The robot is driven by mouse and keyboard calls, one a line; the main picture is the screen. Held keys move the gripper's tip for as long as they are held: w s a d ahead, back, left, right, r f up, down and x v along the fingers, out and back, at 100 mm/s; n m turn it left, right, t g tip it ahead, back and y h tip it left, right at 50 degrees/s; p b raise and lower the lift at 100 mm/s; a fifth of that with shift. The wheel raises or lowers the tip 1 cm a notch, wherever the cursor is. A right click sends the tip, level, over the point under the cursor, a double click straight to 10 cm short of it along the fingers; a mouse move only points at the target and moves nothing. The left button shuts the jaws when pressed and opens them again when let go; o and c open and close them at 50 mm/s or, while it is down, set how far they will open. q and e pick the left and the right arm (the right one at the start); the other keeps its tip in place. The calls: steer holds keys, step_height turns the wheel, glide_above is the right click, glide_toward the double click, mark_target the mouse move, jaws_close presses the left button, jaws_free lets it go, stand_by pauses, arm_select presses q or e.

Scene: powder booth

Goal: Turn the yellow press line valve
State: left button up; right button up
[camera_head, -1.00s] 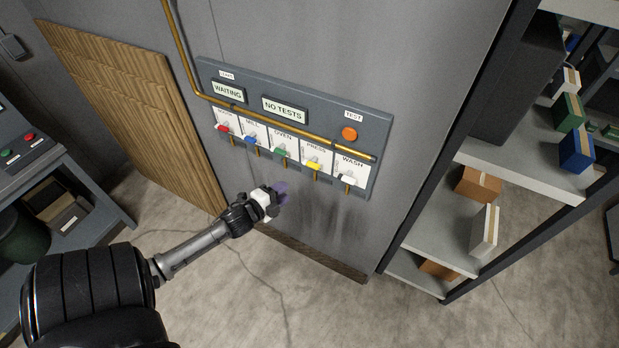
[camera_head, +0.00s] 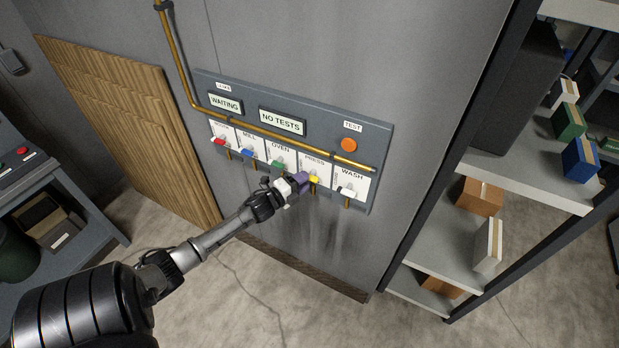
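The yellow press valve handle (camera_head: 314,180) sits below the PRESS label on the grey wall panel (camera_head: 376,131). The other handles in the row are red (camera_head: 219,142), blue (camera_head: 247,153), green (camera_head: 277,164) and white (camera_head: 346,190). My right gripper is not in view.
An orange button (camera_head: 348,145) and signs reading WAITING (camera_head: 225,103) and NO TESTS (camera_head: 282,121) are on the panel. A brass pipe (camera_head: 290,138) runs above the handles. A shelf rack with boxes (camera_head: 481,195) stands at the right. Wooden boards (camera_head: 130,125) lean at the left.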

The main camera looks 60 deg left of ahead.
arm_select(q)
steer(key=shift+w+a, duration=0.15)
steer(key=shift+w, duration=0.65)
steer(key=shift+w+a, duration=0.1)
steer(key=shift+w, duration=0.65)
steer(key=shift+c, duration=0.4)
jaws_close()
